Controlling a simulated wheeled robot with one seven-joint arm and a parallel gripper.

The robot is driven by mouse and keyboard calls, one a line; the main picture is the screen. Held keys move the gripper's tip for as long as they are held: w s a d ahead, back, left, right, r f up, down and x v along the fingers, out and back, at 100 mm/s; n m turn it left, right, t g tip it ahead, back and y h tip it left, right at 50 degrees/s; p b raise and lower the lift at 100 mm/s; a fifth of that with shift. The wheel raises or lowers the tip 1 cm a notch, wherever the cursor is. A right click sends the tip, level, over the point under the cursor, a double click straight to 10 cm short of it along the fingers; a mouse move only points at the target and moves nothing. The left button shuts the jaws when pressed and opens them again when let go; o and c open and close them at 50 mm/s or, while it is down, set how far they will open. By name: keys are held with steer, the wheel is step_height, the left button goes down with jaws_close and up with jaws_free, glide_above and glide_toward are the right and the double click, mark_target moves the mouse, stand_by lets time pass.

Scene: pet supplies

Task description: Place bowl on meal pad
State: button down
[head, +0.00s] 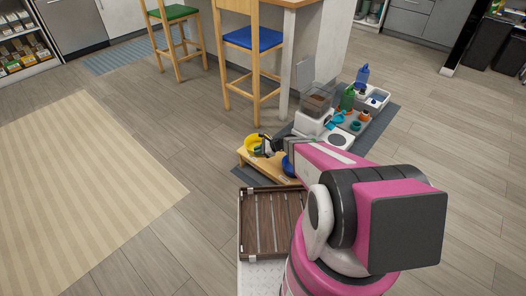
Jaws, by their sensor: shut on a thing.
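A yellow bowl (252,143) is over the left end of a low wooden stand (248,160). My gripper (264,147) is at the bowl's right side, shut on it, and the bowl looks tilted. Whether the bowl touches the stand is too small to tell. A blue bowl (287,166) sits at the stand's right part, partly hidden by my arm. A dark grey mat (381,127), perhaps the meal pad, lies under the pet supplies, and my arm covers part of it.
A food dispenser (316,101), green bottle (347,98), blue bottle (362,76) and white trays (376,98) crowd the mat. A slatted brown tray (285,222) is in front of the stand. Stools (254,40) stand behind.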

steer(key=w+d+f, duration=0.1)
steer(key=w+f, duration=0.1)
steer(key=w, duration=0.1)
steer(key=w+d+f, duration=0.1)
steer(key=w+f, duration=0.1)
steer(key=w, duration=0.2)
steer(key=w+d+f, duration=0.1)
steer(key=w+f, duration=0.1)
steer(key=w, duration=0.1)
steer(key=shift+w+d+f, duration=0.1)
steer(key=shift+w+f, duration=0.15)
steer(key=shift+f, duration=0.05)
steer(key=shift+s+f, duration=0.1)
steer(key=shift+f, duration=1.8)
steer(key=c, duration=1.1)
jaws_free()
steer(key=shift+f, duration=0.1)
steer(key=shift+c, duration=0.2)
